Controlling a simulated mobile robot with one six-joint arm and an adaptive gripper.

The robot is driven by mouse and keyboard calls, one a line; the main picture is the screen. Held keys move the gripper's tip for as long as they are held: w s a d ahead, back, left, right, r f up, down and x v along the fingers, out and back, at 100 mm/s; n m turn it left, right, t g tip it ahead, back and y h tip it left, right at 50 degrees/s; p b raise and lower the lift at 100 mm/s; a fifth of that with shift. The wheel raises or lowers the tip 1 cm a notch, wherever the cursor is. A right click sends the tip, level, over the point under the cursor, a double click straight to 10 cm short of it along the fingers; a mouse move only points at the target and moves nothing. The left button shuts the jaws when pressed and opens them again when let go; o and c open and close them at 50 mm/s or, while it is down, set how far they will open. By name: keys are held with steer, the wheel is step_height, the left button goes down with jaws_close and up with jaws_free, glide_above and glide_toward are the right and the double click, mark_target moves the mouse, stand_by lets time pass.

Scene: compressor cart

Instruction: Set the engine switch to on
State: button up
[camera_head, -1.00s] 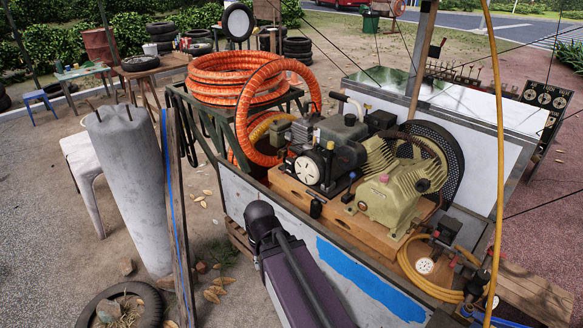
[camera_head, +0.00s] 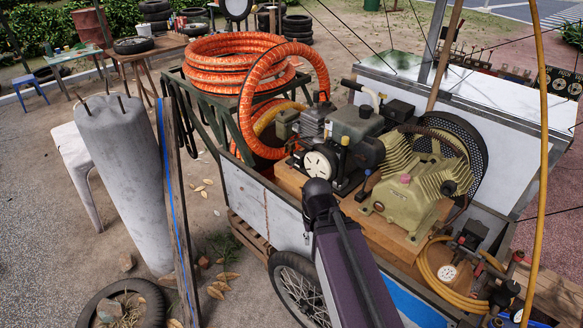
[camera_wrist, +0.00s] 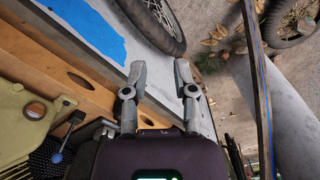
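The gripper's fingers are hidden in the head view.
The beige compressor (camera_head: 415,190) stands right of the engine. Orange hose (camera_head: 235,65) is coiled behind. A grey concrete post (camera_head: 125,180) and a thin plank (camera_head: 178,200) stand left of the cart. A cart wheel (camera_head: 300,290) is below.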

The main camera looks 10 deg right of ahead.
steer(key=shift+d, duration=0.25)
steer(key=shift+w+d+f, duration=0.1)
steer(key=w+d+f+n+t+h+b, duration=0.1)
steer(key=w+f+n+t+h+b, duration=0.15)
steer(key=w+f+h+b, duration=0.4)
steer(key=w+d+f+n+t+h+b, duration=0.2)
steer(key=w+f+n+b, duration=0.15)
steer(key=w+b, duration=0.65)
steer(key=w+a+n+t+h+b, duration=0.2)
steer(key=w+a+n+t+b, duration=0.2)
steer(key=w, duration=0.5)
steer(key=w+a+n+t+h+b, duration=0.2)
steer(key=w+a+n+t+b, duration=0.2)
steer(key=w, duration=0.6)
steer(key=a+n+b, duration=0.2)
steer(key=a+b, duration=0.1)
steer(key=b, duration=0.1)
steer(key=shift+a+r, duration=0.2)
steer(key=shift+a, duration=0.1)
steer(key=shift+t, duration=0.25)
